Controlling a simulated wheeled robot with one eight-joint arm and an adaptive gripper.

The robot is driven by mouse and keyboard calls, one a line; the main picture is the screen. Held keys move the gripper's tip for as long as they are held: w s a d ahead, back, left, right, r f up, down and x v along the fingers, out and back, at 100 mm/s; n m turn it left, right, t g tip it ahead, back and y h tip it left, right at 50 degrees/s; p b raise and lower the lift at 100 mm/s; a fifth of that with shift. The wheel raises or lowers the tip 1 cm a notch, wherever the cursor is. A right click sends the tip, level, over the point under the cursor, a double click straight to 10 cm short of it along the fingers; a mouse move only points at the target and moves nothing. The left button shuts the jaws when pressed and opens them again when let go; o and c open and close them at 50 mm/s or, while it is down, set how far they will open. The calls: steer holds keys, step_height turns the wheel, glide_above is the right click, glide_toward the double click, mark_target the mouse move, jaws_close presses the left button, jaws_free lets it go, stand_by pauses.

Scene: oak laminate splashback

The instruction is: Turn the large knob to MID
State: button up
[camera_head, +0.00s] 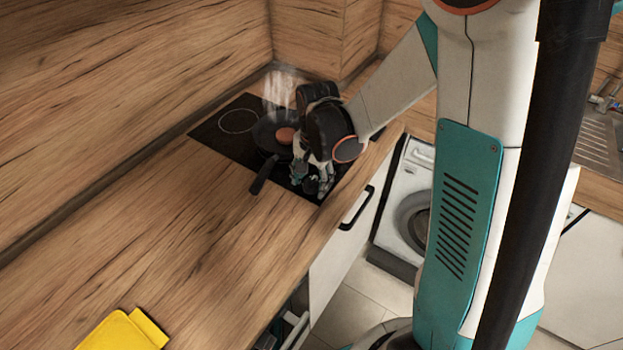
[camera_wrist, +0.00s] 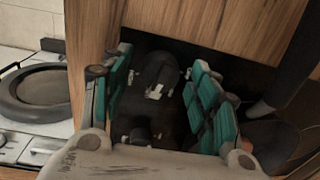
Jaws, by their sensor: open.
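In the wrist view a large black knob (camera_wrist: 158,72) with a pale mark on its lower side stands on the dark hob between the two teal-padded fingers of my gripper (camera_wrist: 160,58). The fingers are apart, with a gap visible on each side of the knob. A smaller dark shape with pale marks (camera_wrist: 140,135) shows nearer the wrist, partly hidden by my gripper. No scale or MID label is readable. In the head view my gripper (camera_head: 312,178) points down at the front edge of the black hob (camera_head: 222,148), with dark knob shapes at its fingers.
A black pan (camera_head: 268,130) with an orange-brown piece of food stands on the hob beside my gripper, its handle (camera_head: 262,174) reaching over the counter. Pale steam rises behind it. A yellow item (camera_head: 118,333) lies on the counter. A washing machine (camera_head: 408,205) stands below.

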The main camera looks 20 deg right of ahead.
mark_target(314, 184)
step_height(314, 184, up, 12)
steer(key=shift+s+d, duration=0.2)
steer(key=shift+s, duration=0.1)
stand_by(0.6)
steer(key=s+r+n+t, duration=0.3)
steer(key=s+n, duration=0.2)
steer(key=s, duration=0.2)
steer(key=s+r+n+t, duration=0.3)
steer(key=s+n, duration=0.2)
steer(key=s, duration=0.2)
steer(key=shift+s+a+r+n+t, duration=0.15)
steer(key=shift+a+r+n+t, duration=0.15)
steer(key=shift+t, duration=0.1)
